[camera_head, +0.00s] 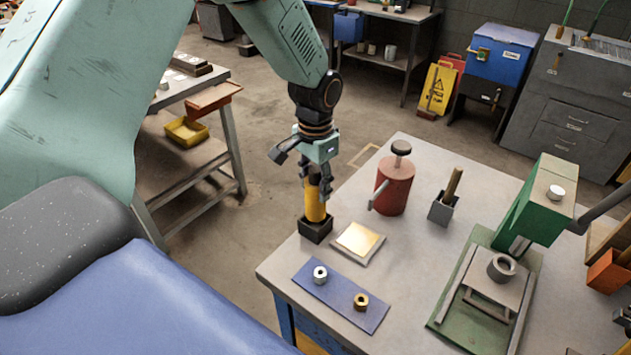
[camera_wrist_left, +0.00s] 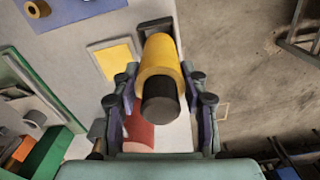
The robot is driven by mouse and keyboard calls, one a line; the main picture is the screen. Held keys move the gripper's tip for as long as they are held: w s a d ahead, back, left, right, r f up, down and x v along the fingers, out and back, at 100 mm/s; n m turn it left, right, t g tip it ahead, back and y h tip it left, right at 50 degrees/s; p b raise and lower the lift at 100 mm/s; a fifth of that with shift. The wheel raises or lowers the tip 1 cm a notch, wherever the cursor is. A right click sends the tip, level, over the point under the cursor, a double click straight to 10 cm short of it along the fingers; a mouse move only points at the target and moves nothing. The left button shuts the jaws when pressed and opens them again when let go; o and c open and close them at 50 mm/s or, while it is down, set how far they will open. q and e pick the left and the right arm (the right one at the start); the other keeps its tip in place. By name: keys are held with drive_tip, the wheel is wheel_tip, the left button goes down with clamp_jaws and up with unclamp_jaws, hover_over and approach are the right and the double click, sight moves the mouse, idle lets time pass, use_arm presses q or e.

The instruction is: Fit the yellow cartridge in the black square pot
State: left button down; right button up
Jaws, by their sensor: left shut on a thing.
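The yellow cartridge (camera_head: 315,208) stands upright with its lower end at the mouth of the black square pot (camera_head: 316,232). I cannot tell how far inside the pot that end is. My left gripper (camera_head: 318,188) is shut on the cartridge's upper part from above. In the left wrist view the cartridge (camera_wrist_left: 161,57) with its black cap lies between the fingers of the left gripper (camera_wrist_left: 162,82). The black pot (camera_wrist_left: 153,26) shows behind it, partly hidden. The right gripper is not in view.
Close by are a gold-topped plate (camera_head: 358,242), a red can (camera_head: 394,185) and a blue mat (camera_head: 340,293) with two small rings. A green press (camera_head: 500,260) stands at right.

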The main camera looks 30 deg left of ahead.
sight(315, 201)
use_arm(q)
drive_tip(key=shift+s+r, duration=0.15)
drive_tip(key=shift+p, duration=0.3)
idle(0.5)
drive_tip(key=shift+f, duration=0.35)
drive_tip(key=shift+f, duration=0.2)
drive_tip(key=shift+f+b, duration=0.3)
drive_tip(key=shift+b, duration=0.05)
drive_tip(key=shift+f+b, duration=1)
drive_tip(key=shift+f, duration=0.95)
idle(0.7)
drive_tip(key=c, duration=0.6)
unclamp_jaws()
drive_tip(key=shift+c, duration=0.2)
